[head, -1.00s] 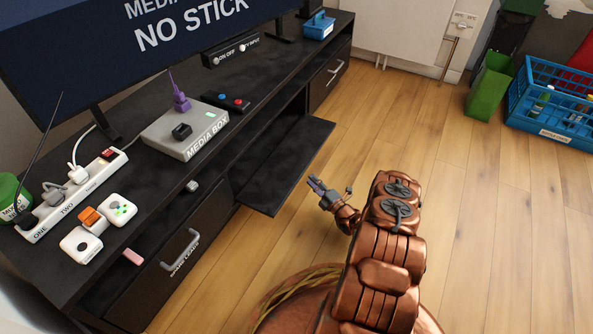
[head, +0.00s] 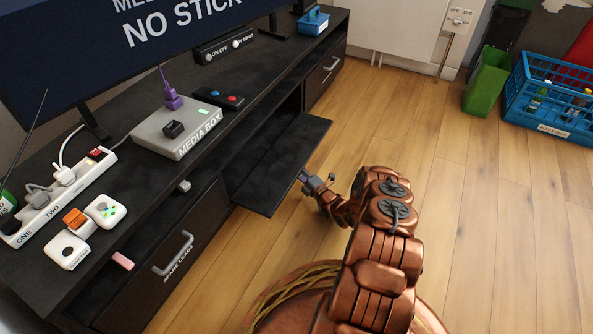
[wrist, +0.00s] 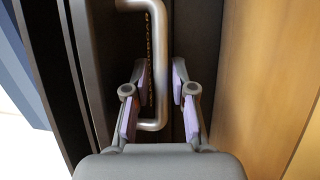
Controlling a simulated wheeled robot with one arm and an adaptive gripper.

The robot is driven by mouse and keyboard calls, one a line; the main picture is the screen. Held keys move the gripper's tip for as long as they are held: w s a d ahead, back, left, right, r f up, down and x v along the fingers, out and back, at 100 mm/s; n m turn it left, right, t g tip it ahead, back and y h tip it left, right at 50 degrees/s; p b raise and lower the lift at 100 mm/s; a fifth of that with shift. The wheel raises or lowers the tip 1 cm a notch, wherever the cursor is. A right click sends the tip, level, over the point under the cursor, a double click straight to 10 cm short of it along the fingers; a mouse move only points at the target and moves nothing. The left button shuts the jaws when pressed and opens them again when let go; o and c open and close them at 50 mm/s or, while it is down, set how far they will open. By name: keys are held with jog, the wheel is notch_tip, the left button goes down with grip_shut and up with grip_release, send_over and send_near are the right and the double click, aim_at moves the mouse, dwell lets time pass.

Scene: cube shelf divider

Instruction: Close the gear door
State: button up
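The gear door looks to be the dark flap (head: 282,165) standing open from the middle of the black TV cabinet, its inner face up. My gripper (head: 305,181) is at the flap's outer edge, low over the floor. In the wrist view a silver bar handle (wrist: 160,60) is fixed to a dark panel with small lettering I cannot read. My gripper (wrist: 157,105) is open there, its purple-padded fingers on either side of the handle's lower end. I cannot tell whether either pad touches it. The handle is hidden in the head view.
The cabinet top (head: 245,85) bears a media box (head: 185,140), a power strip (head: 60,200) and a TV (head: 120,50). A drawer with a handle (head: 175,255) is at left. Wooden floor (head: 450,180) is free at right, with a green bin (head: 487,85) and blue crate (head: 550,105) beyond.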

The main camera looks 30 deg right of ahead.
jog(key=shift+w, duration=0.2)
grip_shut()
dwell(0.5)
